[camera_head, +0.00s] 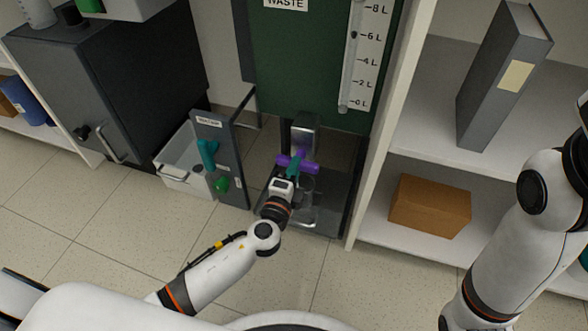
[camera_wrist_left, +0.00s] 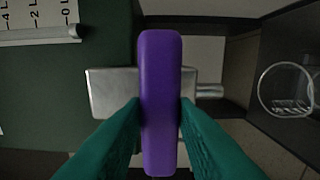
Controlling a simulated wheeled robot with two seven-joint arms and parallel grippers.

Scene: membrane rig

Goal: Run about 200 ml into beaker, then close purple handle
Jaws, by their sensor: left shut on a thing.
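The purple handle (camera_head: 309,167) sits crosswise on the metal valve block (camera_head: 304,135) below the green tank. In the left wrist view the purple handle (camera_wrist_left: 160,70) stands between the teal fingertips, at right angles to the short metal spout (camera_wrist_left: 210,90). My left gripper (camera_head: 294,166) is shut on the handle. The clear beaker (camera_head: 308,212) stands on the dark base below, partly hidden by my left wrist; its round rim (camera_wrist_left: 262,90) shows in the left wrist view. I cannot make out a stream or the liquid level. My right gripper is out of view.
The green waste tank (camera_head: 300,60) has a litre scale (camera_head: 368,60) on its right. A dark panel (camera_head: 225,160) with teal and green handles and a white bin (camera_head: 175,180) stand left. Shelves with a grey binder (camera_head: 500,75) and cardboard box (camera_head: 430,207) stand right.

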